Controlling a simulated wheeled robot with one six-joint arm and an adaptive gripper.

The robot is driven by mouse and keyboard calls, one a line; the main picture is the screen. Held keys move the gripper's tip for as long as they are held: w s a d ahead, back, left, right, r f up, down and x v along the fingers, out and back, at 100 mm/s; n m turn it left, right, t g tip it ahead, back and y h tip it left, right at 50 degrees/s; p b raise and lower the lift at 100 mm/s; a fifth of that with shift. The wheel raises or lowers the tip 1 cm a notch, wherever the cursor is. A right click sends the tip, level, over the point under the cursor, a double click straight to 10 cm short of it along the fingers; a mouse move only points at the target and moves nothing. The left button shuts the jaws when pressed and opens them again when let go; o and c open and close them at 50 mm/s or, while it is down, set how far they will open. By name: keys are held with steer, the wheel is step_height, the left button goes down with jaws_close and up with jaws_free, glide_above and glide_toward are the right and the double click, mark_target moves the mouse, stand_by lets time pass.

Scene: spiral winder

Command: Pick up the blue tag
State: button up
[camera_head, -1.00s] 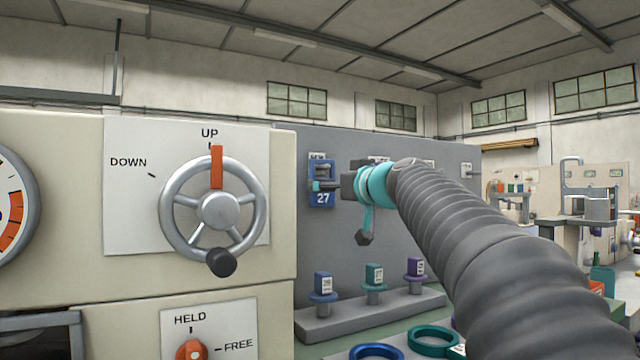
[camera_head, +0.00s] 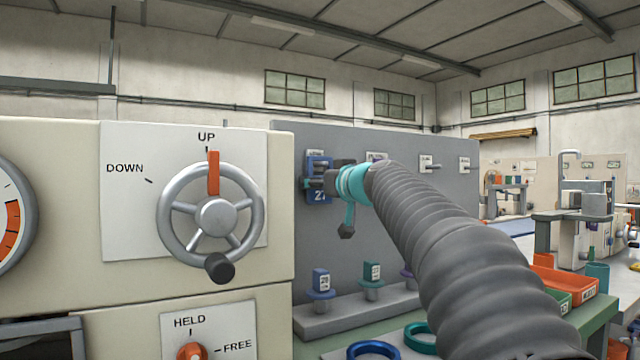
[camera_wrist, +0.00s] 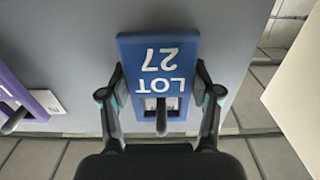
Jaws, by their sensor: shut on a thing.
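The blue tag (camera_head: 318,180) hangs on the grey panel, and part of it is hidden by my gripper in the head view. In the wrist view the blue tag (camera_wrist: 158,72) fills the middle, with "LOT 27" in white upside down and a slot near its lower end. A peg shows at that slot. My gripper (camera_wrist: 160,100) is shut on the tag, one finger at each side edge. In the head view my gripper (camera_head: 318,183) reaches the tag from the right.
A purple tag (camera_wrist: 22,97) hangs to the left in the wrist view. The cream machine with a handwheel (camera_head: 213,213) stands left of the panel. Below are a stand with small coloured blocks (camera_head: 340,313) and a blue ring (camera_head: 373,350). An orange tray (camera_head: 565,278) is at right.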

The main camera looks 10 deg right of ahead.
steer(key=shift+r, duration=0.1)
steer(key=shift+r, duration=0.5)
steer(key=shift+s+r, duration=0.2)
steer(key=b+v, duration=0.5)
steer(key=v, duration=1.2)
steer(key=shift+s, duration=0.25)
steer(key=shift+d, duration=0.15)
